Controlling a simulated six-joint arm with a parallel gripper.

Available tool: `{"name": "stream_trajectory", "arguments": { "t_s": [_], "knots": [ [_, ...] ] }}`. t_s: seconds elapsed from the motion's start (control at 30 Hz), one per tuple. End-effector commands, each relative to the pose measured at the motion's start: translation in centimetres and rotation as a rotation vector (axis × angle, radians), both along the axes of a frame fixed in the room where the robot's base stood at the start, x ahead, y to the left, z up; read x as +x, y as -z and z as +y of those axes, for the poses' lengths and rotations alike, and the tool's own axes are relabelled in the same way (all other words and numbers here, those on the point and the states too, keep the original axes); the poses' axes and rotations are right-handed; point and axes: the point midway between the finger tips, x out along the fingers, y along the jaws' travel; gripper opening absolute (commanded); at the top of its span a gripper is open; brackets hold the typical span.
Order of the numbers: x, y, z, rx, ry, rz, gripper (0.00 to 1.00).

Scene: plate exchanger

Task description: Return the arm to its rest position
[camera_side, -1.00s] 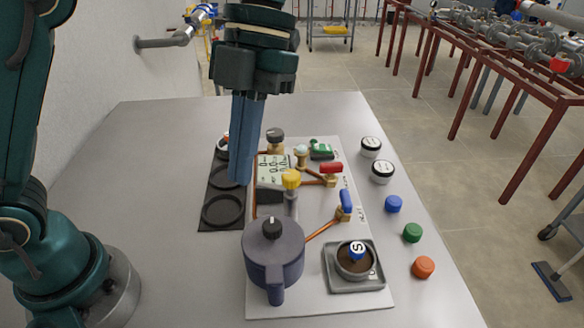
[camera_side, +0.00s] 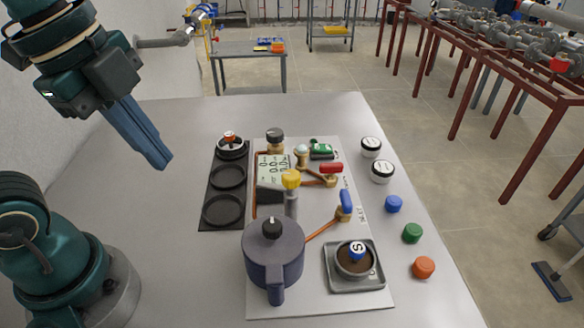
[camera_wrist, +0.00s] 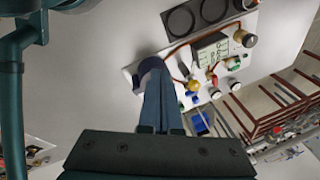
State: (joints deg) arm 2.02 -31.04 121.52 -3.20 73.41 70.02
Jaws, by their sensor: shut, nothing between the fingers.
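My gripper (camera_side: 160,162) is in the air above the left part of the grey table, left of the black holder strip and clear of every object. Its blue fingers are shut together with nothing between them, and they point down and to the right in the side view. In the wrist view the fingers (camera_wrist: 162,80) are also together, and they cover part of the board behind them.
A white board (camera_side: 322,290) carries a dark pot (camera_side: 273,258), a meter (camera_side: 271,175), valves and a tray (camera_side: 372,281). A black holder strip (camera_side: 214,188) lies beside it. Coloured caps and jars stand on the right. The table's left side (camera_side: 150,220) is clear.

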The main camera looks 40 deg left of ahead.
Motion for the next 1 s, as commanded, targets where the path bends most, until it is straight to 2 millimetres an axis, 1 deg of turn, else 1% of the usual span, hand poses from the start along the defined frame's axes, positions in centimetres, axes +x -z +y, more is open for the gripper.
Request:
{"name": "stream_trajectory", "arguments": {
  "t_s": [0.03, 0.1, 0.3, 0.4, 0.5, 0.67, 1.0],
  "knots": [
    [-0.3, 0.6, 0.4, -0.027, -0.124, -0.024, 0.0],
    [-0.5, 1.4, 0.7, -0.075, -0.306, -0.055, 0.0],
    [-0.6, 3.7, 1.5, -0.236, -0.777, -0.119, 0.0],
    [-0.4, 4.5, 1.6, -0.307, -0.955, -0.125, 0.0],
    [0.1, 4.6, 1.7, -0.366, -1.078, -0.138, 0.0],
    [0.4, 4.3, 1.7, -0.415, -1.166, -0.147, 0.0],
    [0.4, 4.3, 1.7, -0.417, -1.172, -0.145, 0.0]
  ]
}}
